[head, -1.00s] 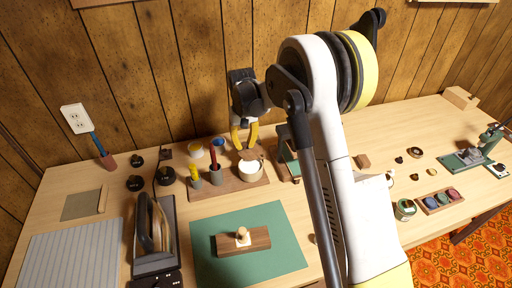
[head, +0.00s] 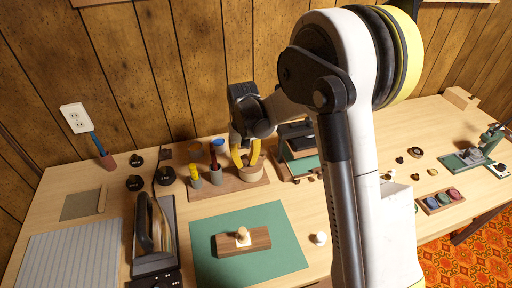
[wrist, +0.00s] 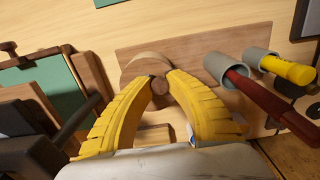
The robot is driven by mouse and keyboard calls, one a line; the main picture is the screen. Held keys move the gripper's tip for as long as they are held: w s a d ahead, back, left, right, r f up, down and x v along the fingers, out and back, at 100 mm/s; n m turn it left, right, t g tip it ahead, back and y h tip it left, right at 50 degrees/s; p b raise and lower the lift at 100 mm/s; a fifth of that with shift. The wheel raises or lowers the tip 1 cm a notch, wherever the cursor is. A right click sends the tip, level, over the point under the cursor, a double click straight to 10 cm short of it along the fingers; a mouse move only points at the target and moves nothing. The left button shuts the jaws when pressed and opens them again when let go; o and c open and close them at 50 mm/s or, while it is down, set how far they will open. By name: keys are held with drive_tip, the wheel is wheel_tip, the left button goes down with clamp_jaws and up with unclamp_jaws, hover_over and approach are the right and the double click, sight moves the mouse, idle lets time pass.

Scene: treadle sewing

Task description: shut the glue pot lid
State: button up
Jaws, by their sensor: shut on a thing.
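The glue pot (head: 252,174) is a small round wooden pot on a brown board (head: 228,188). In the wrist view its round wooden lid (wrist: 141,64) appears to lie over the pot's mouth, with a small dark knob (wrist: 160,86). My gripper (head: 245,165) reaches down onto the pot's top from behind. In the wrist view its yellow fingertips (wrist: 162,77) close around the knob. The fingers hide part of the lid in the head view, so I cannot tell whether its rim sits fully flat. No white glue shows.
Grey cups holding a red-handled tool (head: 214,160) and a yellow tool (head: 195,173) stand just left of the pot. A dark press-like stand (head: 297,140) with a green bed is close on its right. A green mat (head: 280,240) with a wooden block lies in front.

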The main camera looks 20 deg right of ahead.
sight(246, 160)
drive_tip(key=o, duration=0.8)
drive_tip(key=shift+r+p, duration=2.35)
drive_tip(key=shift+r, duration=1.15)
